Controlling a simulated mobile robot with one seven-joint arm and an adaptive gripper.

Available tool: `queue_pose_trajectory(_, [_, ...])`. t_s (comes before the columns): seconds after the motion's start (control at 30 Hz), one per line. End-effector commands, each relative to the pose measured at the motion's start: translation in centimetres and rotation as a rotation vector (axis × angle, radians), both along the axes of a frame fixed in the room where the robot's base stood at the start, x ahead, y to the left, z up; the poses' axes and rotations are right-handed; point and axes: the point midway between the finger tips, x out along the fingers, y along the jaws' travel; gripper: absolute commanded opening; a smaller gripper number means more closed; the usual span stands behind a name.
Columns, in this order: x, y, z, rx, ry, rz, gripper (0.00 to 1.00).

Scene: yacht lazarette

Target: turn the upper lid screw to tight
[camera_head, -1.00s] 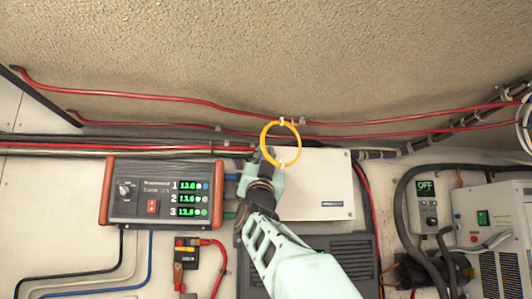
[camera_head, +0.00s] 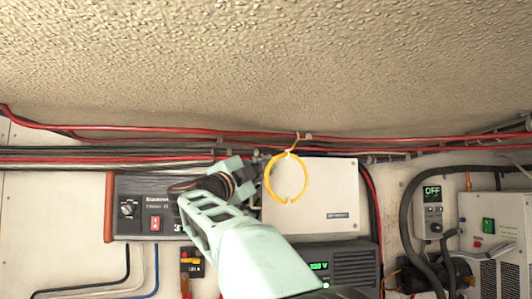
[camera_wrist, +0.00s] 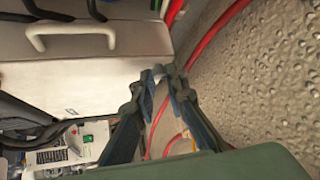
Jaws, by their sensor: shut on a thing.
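The white box with a flat lid (camera_head: 318,200) is on the wall in the middle of the head view. Its pale lid also fills the left of the wrist view (camera_wrist: 60,88). My gripper (camera_head: 254,165) is at the box's upper left corner. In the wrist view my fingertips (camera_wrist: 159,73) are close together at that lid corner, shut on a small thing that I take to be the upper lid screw. The fingers hide the screw, so its turn cannot be read.
A yellow ring (camera_head: 268,188) hangs in front of the box, close to my gripper. Red cables (camera_head: 120,129) run above under a rough ceiling (camera_head: 260,60). A dark meter panel (camera_head: 140,205) is at left, partly behind my arm. A grey switch box (camera_head: 433,205) is at right.

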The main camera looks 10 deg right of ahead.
Motion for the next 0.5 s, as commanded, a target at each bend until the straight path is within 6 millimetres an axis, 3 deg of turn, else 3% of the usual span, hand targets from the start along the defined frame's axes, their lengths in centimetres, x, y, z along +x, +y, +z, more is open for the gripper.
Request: queue_pose_trajectory(0.5, [-0.05,-0.02,0.41,0.207,-0.003,-0.002,0.0])
